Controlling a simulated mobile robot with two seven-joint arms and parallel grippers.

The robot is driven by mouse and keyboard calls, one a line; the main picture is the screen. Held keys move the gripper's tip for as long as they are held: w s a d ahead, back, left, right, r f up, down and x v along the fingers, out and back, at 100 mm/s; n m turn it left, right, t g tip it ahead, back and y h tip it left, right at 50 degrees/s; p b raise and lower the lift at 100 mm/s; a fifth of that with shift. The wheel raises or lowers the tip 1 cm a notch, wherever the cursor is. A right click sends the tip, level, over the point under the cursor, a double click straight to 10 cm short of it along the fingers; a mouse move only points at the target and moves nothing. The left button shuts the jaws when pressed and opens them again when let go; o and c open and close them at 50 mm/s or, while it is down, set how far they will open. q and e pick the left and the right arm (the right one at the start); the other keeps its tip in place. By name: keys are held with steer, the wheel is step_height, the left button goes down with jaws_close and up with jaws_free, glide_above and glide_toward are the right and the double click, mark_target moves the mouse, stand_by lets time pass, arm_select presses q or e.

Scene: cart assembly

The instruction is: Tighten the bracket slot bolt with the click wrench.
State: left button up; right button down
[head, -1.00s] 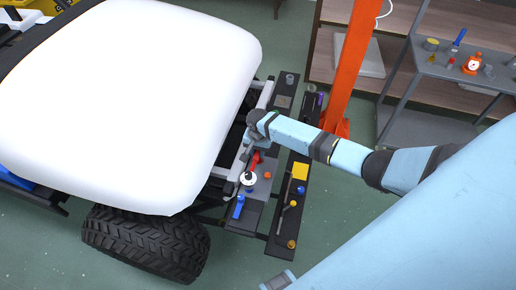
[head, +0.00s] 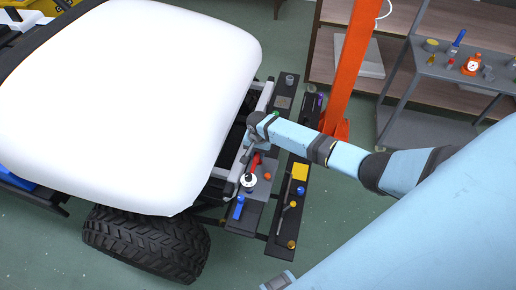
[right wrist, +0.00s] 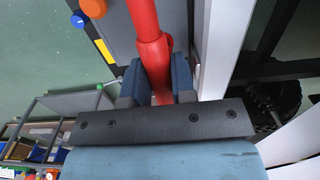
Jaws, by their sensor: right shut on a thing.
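The click wrench, a red-handled tool (head: 256,161), lies along the inner side of the dark rack at the cart's end in the head view. My right gripper (head: 250,141) reaches down to it from the right. In the right wrist view the gripper (right wrist: 155,88) is shut on the red handle (right wrist: 147,35), with a finger on each side. A round white piece (head: 248,180) shows at the near end of the red handle. I cannot make out the bracket slot bolt, and the wrench's working end is not clear. My left gripper is not in view.
The cart (head: 120,95) with a white top and a black tyre (head: 145,243) fills the left. The rack holds a blue-handled tool (head: 239,208), a yellow block (head: 300,171) and small knobs. An orange post (head: 350,65) and a grey tool shelf (head: 440,65) stand behind.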

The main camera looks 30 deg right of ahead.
steer(key=shift+f+b, duration=0.4)
steer(key=shift+f, duration=0.4)
steer(key=shift+p, duration=0.35)
steer(key=shift+f, duration=0.1)
